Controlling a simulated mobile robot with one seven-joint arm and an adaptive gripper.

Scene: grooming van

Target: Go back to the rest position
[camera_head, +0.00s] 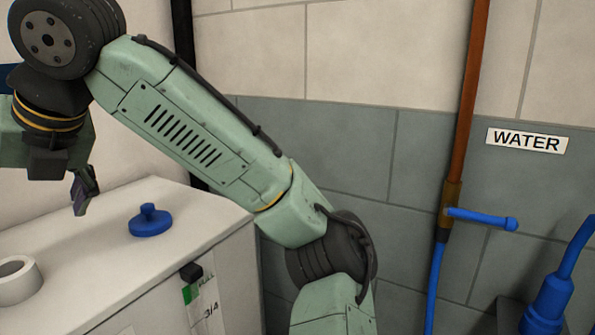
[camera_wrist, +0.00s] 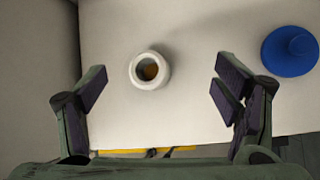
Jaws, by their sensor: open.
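My gripper (camera_head: 85,198) hangs at the left of the head view, above the white cabinet top. In the wrist view my gripper (camera_wrist: 161,76) is open, with its two fingers wide apart and nothing held. A white round open-topped container (camera_wrist: 136,71) appears between the fingers in that view, with something orange-brown inside. It also shows at the left edge of the head view (camera_head: 30,287). A blue lid with a knob (camera_head: 150,225) lies on the cabinet top, apart from the container. It appears right of the fingers in the wrist view (camera_wrist: 290,55).
The white cabinet (camera_head: 95,265) has a dark latch (camera_head: 191,271) and a label on its front. A copper pipe (camera_head: 470,90) with a blue valve handle (camera_head: 482,217) runs down the tiled wall. A WATER sign (camera_head: 526,141) hangs beside it. A blue fitting (camera_head: 548,300) stands at lower right.

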